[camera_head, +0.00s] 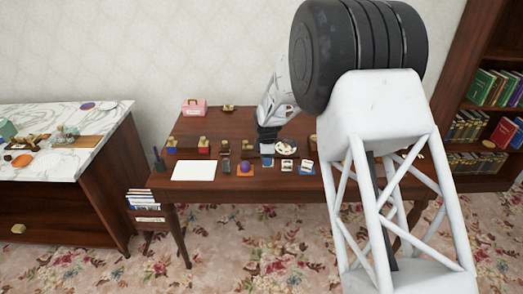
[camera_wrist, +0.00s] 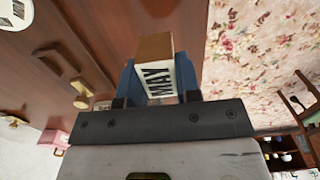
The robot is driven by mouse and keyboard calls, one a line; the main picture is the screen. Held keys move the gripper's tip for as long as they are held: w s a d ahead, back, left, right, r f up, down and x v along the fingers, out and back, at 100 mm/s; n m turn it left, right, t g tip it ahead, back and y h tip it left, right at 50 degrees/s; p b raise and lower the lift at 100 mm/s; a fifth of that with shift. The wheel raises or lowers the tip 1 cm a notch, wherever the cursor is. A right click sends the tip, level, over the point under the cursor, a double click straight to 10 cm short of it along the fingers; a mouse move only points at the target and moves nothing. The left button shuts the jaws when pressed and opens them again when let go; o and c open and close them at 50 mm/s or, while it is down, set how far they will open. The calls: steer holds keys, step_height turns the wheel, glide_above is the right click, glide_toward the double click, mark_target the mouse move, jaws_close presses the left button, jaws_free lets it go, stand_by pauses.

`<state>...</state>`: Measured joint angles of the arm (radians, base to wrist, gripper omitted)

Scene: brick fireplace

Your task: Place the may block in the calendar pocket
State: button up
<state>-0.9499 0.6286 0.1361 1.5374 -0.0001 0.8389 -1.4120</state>
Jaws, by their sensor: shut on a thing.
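The may block (camera_wrist: 160,82) is between the blue fingers of my gripper (camera_wrist: 157,70) in the wrist view. Its white face reads MAY and its adjoining face is tan. The fingers are shut on its sides. In the head view my gripper (camera_head: 268,140) is over the dark wooden desk (camera_head: 235,127), among the small items near its front. The block is too small there to make out. I cannot pick out the calendar pocket with certainty in either view.
A white sheet (camera_head: 194,170) lies front left. A pink box (camera_head: 195,106) stands at the back. My arm hides the desk's right side.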

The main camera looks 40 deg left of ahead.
steer(key=shift+w+a, duration=0.35)
steer(key=shift+a, duration=0.4)
steer(key=shift+w+a+f, duration=0.25)
steer(key=shift+w+a, duration=1.35)
steer(key=shift+a, duration=0.55)
steer(key=shift+w+a+f, duration=0.2)
steer(key=shift+w+a, duration=1.35)
steer(key=shift+a, duration=0.55)
steer(key=shift+w+a+f, duration=0.25)
steer(key=shift+w+a, duration=1.35)
steer(key=shift+a, duration=0.55)
steer(key=shift+f, duration=0.1)
steer(key=shift+f, duration=1.7)
steer(key=shift+f, duration=0.35)
